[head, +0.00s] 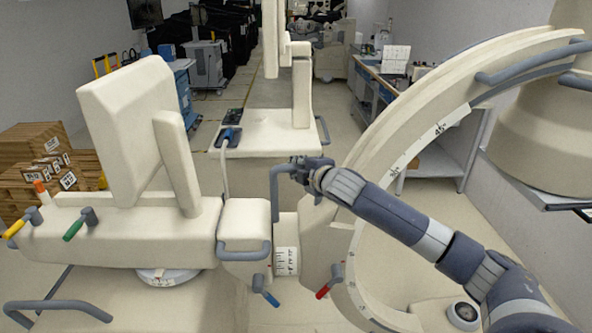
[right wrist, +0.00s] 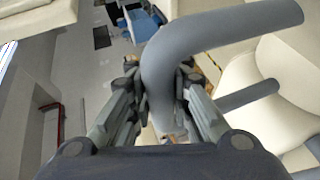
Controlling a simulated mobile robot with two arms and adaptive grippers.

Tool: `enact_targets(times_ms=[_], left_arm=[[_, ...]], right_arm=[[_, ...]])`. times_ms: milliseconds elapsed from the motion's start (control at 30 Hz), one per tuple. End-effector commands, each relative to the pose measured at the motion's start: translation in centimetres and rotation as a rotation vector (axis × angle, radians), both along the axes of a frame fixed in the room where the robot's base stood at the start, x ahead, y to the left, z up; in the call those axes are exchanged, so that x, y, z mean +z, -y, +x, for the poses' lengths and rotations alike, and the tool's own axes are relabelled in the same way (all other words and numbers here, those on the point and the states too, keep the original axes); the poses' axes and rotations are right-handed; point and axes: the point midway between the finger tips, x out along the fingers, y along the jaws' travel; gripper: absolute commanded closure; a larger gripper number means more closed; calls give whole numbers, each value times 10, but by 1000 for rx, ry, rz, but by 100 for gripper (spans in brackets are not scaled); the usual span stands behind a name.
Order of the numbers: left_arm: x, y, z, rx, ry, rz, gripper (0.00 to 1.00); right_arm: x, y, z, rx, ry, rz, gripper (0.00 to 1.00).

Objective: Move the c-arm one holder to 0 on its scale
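The c-arm one holder (head: 312,240) is the cream block at centre in the head view, joined to the large curved C-arm (head: 385,135). A white scale strip (head: 287,262) with dark marks shows between it and the cream block to its left; its numbers are too small to read. A grey bar handle (head: 275,192) stands at the holder's upper left. My right gripper (head: 305,170) is at the handle's top. In the right wrist view my right gripper (right wrist: 160,95) has its fingers closed in on both sides of the grey handle (right wrist: 163,75). My left gripper is out of view.
A red lever (head: 323,292) and a blue lever (head: 270,297) stick out below the scale. Yellow and green levers (head: 73,229) are at left. Cardboard boxes (head: 45,160) stand at far left. A workbench (head: 375,85) is behind at right. An aisle of floor runs back.

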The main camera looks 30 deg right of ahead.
Motion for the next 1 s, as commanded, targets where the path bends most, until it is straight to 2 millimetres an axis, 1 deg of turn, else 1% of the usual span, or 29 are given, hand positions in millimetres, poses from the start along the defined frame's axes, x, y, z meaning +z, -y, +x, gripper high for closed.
enact_targets(times_ms=[33,133,267,400,567,767,1000], left_arm=[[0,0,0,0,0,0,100],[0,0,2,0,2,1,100],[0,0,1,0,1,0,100],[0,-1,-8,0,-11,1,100],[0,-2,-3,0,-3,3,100],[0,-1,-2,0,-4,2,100],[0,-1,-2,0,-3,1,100]], right_arm=[[5,-3,0,7,8,0,83],[3,-4,0,8,5,1,61],[1,-4,-1,9,1,1,60],[-1,-4,-1,8,-2,2,60],[-2,-5,-2,8,-4,2,60],[1,-6,-13,8,-5,0,60],[7,-8,-31,9,-4,0,60]])
